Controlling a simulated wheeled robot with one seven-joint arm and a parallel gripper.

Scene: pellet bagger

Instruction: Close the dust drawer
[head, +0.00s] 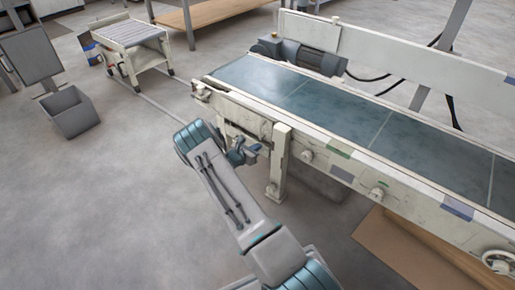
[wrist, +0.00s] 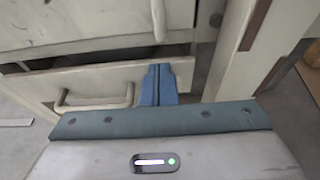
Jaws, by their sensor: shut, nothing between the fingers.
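The dust drawer (wrist: 95,85) shows in the wrist view as a pale cream front with a bar handle (wrist: 94,107) on its left part. A dark gap runs above its top edge, so it seems to stand out from its housing; how far, I cannot tell. My gripper (wrist: 158,70) has its blue fingers together and empty, at the right end of the drawer front. Whether they touch it is unclear.
A cream conveyor leg (head: 280,160) stands just right of my gripper; this upright also shows in the wrist view (wrist: 232,50). The conveyor belt (head: 330,105) runs above to the right. A grey bin (head: 72,112) and a roller table (head: 132,35) stand far left.

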